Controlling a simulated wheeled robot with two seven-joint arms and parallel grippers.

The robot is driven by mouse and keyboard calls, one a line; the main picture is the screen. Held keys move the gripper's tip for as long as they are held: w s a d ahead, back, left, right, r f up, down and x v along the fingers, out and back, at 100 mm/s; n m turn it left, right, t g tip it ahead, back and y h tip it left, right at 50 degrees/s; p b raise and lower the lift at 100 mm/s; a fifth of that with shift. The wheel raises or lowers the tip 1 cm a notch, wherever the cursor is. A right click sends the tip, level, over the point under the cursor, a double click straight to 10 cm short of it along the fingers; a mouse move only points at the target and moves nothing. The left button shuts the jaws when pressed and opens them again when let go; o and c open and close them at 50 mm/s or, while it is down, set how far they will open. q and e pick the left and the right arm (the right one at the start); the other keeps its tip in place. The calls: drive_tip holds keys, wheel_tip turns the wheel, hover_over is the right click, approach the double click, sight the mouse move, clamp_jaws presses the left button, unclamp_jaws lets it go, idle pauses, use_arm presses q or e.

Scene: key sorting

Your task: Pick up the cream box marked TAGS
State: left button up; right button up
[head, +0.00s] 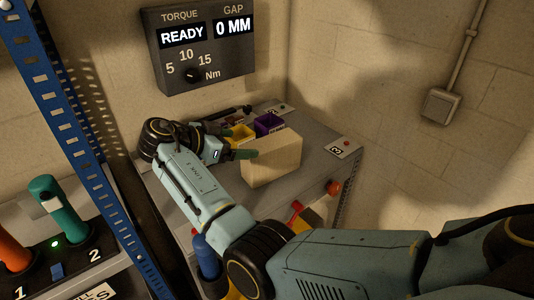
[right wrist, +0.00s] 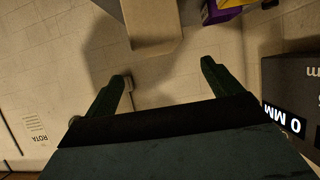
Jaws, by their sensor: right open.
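A cream box (head: 275,159) stands upright on the grey bench top. I see no TAGS marking on the faces in view. My right gripper (head: 238,142) is open just left of the box, and one dark green finger overlaps the box's left edge in the head view. In the right wrist view the box (right wrist: 153,25) is at the top, beyond the open fingers (right wrist: 164,76) and in line with the gap between them. Nothing is between the fingers. I cannot tell if a finger touches the box. My left gripper is out of view.
A yellow bin (head: 240,133) and a purple bin (head: 268,123) stand close behind the box. A torque panel (head: 198,45) hangs on the wall. A blue rack post (head: 85,140) rises at left.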

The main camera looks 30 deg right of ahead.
approach(270, 142)
drive_tip(key=x, duration=0.3)
drive_tip(key=shift+s+f, duration=0.1)
drive_tip(key=shift+f, duration=0.2)
drive_tip(key=shift+d+f, duration=0.15)
drive_tip(key=shift+d, duration=0.05)
drive_tip(key=shift+r+p+x, duration=0.25)
drive_tip(key=shift+p+x, duration=0.3)
drive_tip(key=shift+x, duration=0.9)
drive_tip(key=x, duration=0.2)
drive_tip(key=shift+d+f, duration=0.1)
drive_tip(key=shift+d, duration=0.3)
drive_tip(key=shift+c, duration=1.5)
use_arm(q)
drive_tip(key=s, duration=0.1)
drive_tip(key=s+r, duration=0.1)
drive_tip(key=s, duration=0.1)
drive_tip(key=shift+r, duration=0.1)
use_arm(e)
clamp_jaws()
